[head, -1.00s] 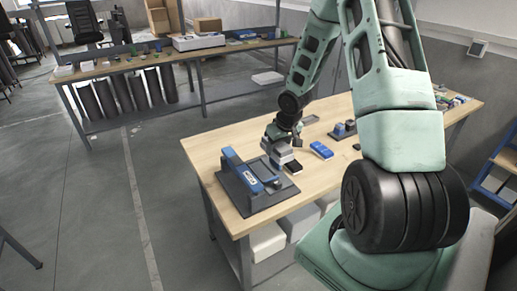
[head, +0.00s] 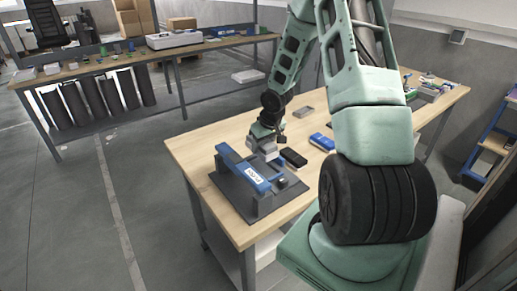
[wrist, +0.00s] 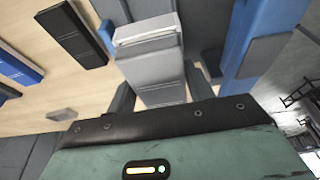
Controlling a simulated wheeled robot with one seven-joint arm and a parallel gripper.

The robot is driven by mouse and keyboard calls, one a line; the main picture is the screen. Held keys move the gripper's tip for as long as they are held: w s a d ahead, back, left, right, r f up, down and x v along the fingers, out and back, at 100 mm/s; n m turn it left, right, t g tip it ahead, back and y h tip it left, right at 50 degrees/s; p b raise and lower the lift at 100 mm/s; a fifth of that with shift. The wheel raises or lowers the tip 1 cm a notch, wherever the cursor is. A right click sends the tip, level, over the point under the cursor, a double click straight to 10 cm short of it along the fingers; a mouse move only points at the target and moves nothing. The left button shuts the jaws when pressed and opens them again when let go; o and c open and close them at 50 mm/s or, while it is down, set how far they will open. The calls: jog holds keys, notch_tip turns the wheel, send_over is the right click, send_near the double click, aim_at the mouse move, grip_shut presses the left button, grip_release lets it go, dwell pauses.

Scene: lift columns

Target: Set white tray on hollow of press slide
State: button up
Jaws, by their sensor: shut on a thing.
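The press (head: 236,202) has a dark base and a blue beam with a white label, and stands at the near left corner of the wooden table. Its blue beam (wrist: 262,35) shows at right in the wrist view. My gripper (head: 263,148) is just behind the beam. In the wrist view my gripper (wrist: 160,92) is shut on the white tray (wrist: 152,65), which looks pale grey with a light rim. Dark grey press parts show beyond the tray. The hollow of the slide is hidden, and I cannot tell whether the tray touches the press.
A black box (head: 293,158) lies close beside the press, with a blue box (head: 321,142) beyond it. A small grey tray (head: 303,112) lies farther back on the wooden table (head: 205,142). Another workbench (head: 215,43) with parts stands behind, across open floor.

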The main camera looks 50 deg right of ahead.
jog(key=shift+f+b, duration=2.65)
jog(key=shift+f, duration=0.15)
jog(key=shift+s+a+f, duration=0.1)
jog(key=shift+s, duration=0.05)
jog(key=shift+f+b, duration=0.35)
jog(key=shift+f, duration=0.4)
dwell(0.3)
jog(key=o, duration=1.4)
